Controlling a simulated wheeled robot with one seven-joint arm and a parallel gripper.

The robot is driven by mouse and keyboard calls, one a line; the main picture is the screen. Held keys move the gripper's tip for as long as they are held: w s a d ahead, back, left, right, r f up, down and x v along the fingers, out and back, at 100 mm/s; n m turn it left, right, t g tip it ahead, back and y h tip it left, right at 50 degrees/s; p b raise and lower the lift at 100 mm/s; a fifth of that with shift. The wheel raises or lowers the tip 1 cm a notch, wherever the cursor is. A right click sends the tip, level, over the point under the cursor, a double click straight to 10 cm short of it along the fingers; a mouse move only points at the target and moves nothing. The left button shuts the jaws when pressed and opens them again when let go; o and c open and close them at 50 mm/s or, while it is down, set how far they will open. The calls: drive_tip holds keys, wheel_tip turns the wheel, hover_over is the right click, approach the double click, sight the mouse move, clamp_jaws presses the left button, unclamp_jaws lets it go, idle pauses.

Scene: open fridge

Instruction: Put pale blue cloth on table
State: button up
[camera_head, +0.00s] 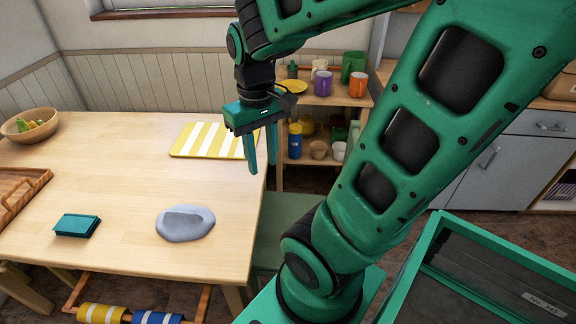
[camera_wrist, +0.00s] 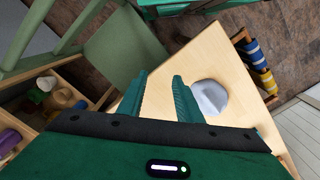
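The pale blue cloth (camera_head: 186,223) lies in a crumpled, rounded heap on the wooden table (camera_head: 120,185), near its front right part. It also shows in the wrist view (camera_wrist: 209,97), on the table to the right of the fingers. My gripper (camera_head: 262,170) is above the table's right edge, behind and to the right of the cloth. Its two green fingers point down and stand apart, with nothing between them. In the wrist view the fingers (camera_wrist: 160,85) are also apart and empty. My gripper does not touch the cloth.
A teal box-like object (camera_head: 77,226) lies left of the cloth. A yellow-and-white striped mat (camera_head: 214,140) lies at the back right. A fruit bowl (camera_head: 28,126) and wooden tray (camera_head: 18,190) are at the left. A shelf with cups (camera_head: 322,100) stands behind. The table's middle is clear.

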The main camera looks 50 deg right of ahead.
drive_tip(key=s+d+m, duration=0.2)
drive_tip(key=s+m, duration=0.1)
drive_tip(key=s, duration=0.4)
drive_tip(key=shift+s+f+m, duration=0.15)
drive_tip(key=shift+m, duration=0.15)
